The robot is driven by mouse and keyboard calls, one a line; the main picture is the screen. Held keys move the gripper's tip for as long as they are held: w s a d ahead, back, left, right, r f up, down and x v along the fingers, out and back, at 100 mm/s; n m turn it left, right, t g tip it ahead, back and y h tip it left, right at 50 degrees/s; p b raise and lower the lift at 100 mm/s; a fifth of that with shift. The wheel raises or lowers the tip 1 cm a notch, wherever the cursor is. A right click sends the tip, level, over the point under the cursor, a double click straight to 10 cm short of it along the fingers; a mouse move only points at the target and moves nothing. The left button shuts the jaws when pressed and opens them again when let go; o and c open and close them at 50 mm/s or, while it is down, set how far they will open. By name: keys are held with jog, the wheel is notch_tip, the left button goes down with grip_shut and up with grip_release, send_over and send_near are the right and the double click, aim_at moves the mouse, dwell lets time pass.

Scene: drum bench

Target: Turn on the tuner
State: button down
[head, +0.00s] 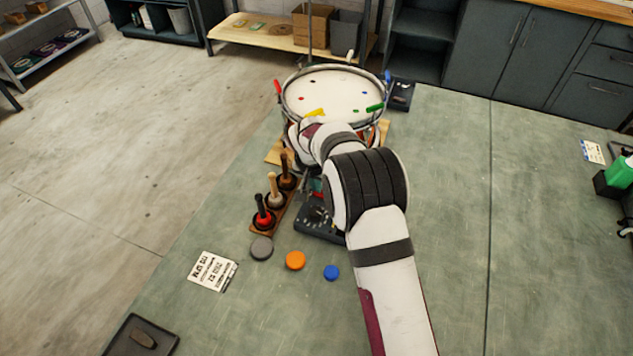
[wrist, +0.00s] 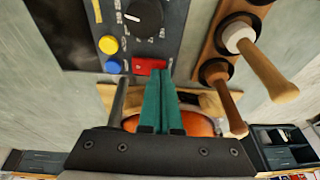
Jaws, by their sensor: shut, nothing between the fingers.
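The tuner (head: 318,222) is a dark box on the bench in front of the drum, partly hidden by my arm in the head view. In the wrist view the tuner (wrist: 170,35) shows a black knob (wrist: 143,17) with a white mark, a yellow button (wrist: 108,44), a blue button (wrist: 113,66) and a red switch (wrist: 150,66). My gripper (wrist: 158,72) has teal fingers, shut and empty. Their tips are at the near edge of the red switch and overlap it in the picture; I cannot tell whether they touch it.
A wooden rack (head: 277,207) with several handled tools stands close left of the tuner. The drum (head: 333,93) stands behind it, with small coloured pieces on its head. Grey (head: 261,248), orange (head: 295,260) and blue (head: 331,273) discs lie in front. The bench's right side is mostly clear.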

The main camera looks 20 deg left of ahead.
jog(key=shift+a+f, duration=0.15)
jog(key=shift+f, duration=0.15)
jog(key=shift+d+r, duration=0.3)
jog(key=shift+d, duration=0.5)
jog(key=shift+r, duration=0.15)
jog(key=w+a+v, duration=0.1)
jog(key=a+v, duration=0.2)
jog(key=v, duration=1)
jog(key=shift+r, duration=0.35)
